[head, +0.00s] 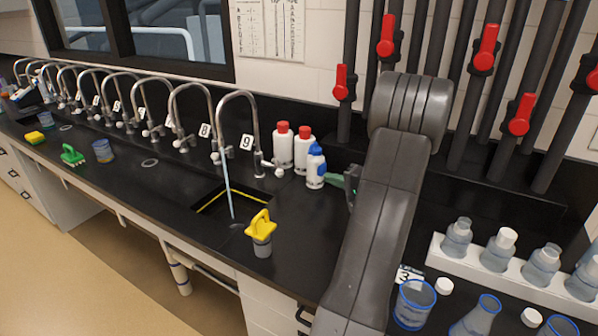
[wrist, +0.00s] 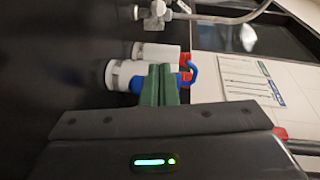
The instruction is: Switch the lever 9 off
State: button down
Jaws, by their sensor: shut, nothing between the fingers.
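The tap marked 9 (head: 253,105) is the nearest of the row in the head view, with its number card (head: 247,142) beside it. A blue-white stream of water (head: 229,192) falls from its spout into the sink. Its lever (head: 279,172) is a small white handle low on the right side of the tap. In the wrist view a tap fitting with a white handle (wrist: 158,10) shows at the top edge. My gripper (head: 329,177) is shut and empty, right of the lever and apart from it, by the blue-capped bottle. Its green fingers (wrist: 160,68) show together in the wrist view.
Two red-capped white bottles (head: 283,148) (head: 303,152) and the blue-capped bottle (head: 315,168) stand between the tap and my gripper. A yellow-handled item (head: 261,232) stands in front of the sink (head: 212,206). Glassware (head: 414,301) and a bottle rack (head: 437,249) are at right.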

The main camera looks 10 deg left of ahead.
jog(key=shift+a, duration=0.1)
jog(key=p, duration=0.4)
send_near(277, 167)
jog(key=shift+w+a+f, duration=0.15)
jog(key=shift+w+a, duration=0.15)
jog(key=shift+w, duration=0.25)
jog(key=shift+w+a+f, duration=0.2)
jog(key=shift+w+a, duration=0.05)
jog(key=shift+w, duration=0.3)
jog(key=shift+s+a+f+p, duration=0.1)
jog(key=shift+a+f+p, duration=0.2)
jog(key=shift+a, duration=0.25)
jog(key=shift+s+b, duration=0.1)
jog(key=shift+b, duration=0.35)
